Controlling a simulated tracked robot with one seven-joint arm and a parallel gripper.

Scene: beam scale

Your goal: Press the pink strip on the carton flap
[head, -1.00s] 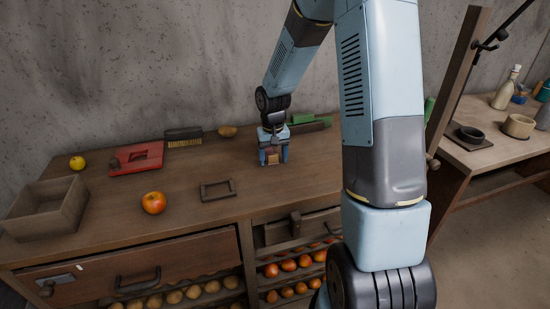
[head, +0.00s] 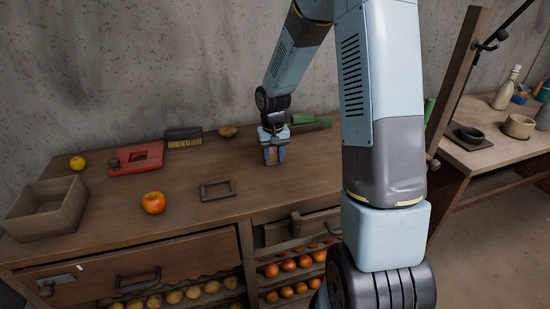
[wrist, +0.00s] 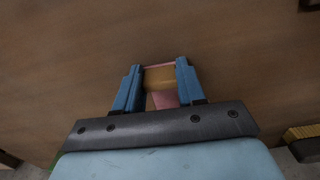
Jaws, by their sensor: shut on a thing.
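My gripper (head: 273,158) is low over the wooden bench top, towards its back right. In the wrist view, its two blue fingers (wrist: 157,88) are shut on a small tan carton (wrist: 160,78). A thin pink strip (wrist: 158,66) runs along the carton's far edge. Another pink patch (wrist: 164,99) shows between the fingers, closer to the palm. In the head view the fingers hide most of the carton. I cannot tell whether the carton touches the bench top.
On the bench top (head: 110,205) are a black frame (head: 217,197), a tomato-like fruit (head: 153,203), a red plate (head: 137,172), a brush (head: 183,141) and an open wooden box (head: 68,222). Green-topped blocks (head: 310,124) lie just behind my gripper.

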